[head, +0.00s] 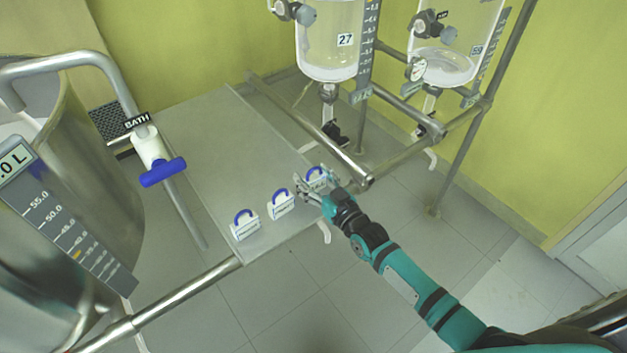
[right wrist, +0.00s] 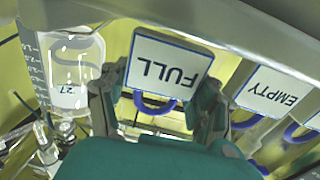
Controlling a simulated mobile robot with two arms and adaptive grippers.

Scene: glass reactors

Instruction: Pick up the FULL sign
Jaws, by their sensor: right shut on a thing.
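The FULL sign (right wrist: 165,65) is a white plate with a blue edge and a blue loop handle. In the right wrist view it sits between the two fingers of my right gripper (right wrist: 158,103), its lettering upside down. In the head view the sign (head: 316,177) is at the right end of a row of signs along the grey table's front edge, partly hidden by my right gripper (head: 316,190). The gripper is shut on it. I cannot tell whether the sign touches the table. My left gripper is not in view.
The EMPTY sign (right wrist: 270,92) is close beside the FULL sign. Two more signs, one in the middle (head: 281,206) and one at left (head: 245,228), stand on the grey table (head: 220,150). Metal rails, glass reactors (head: 330,45) and a steel bath (head: 85,150) surround it.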

